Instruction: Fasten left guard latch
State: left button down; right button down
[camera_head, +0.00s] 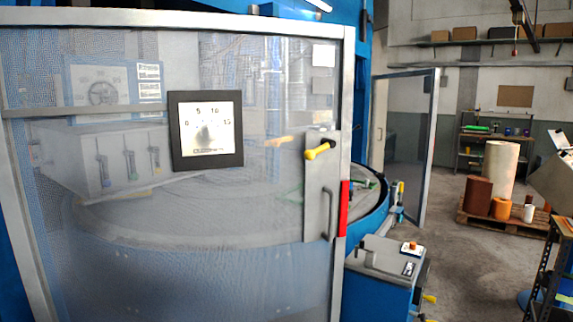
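A guard door (180,270) of translucent mesh in a grey metal frame fills the left and middle of the head view, close in front of me. Near its right edge is a metal latch plate (316,210) with a yellow-knobbed lever (320,149). I cannot tell whether the latch is engaged. Neither of my grippers is in view.
A dial panel (206,130) is on the door. A second guard door (407,150) stands open farther right. A control box (385,270) stands at the lower right of the near door. A pallet with rolls (498,170) and a shelf stand behind; floor between is clear.

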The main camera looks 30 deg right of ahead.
aim_at(327, 143)
jog(key=z, duration=1.1)
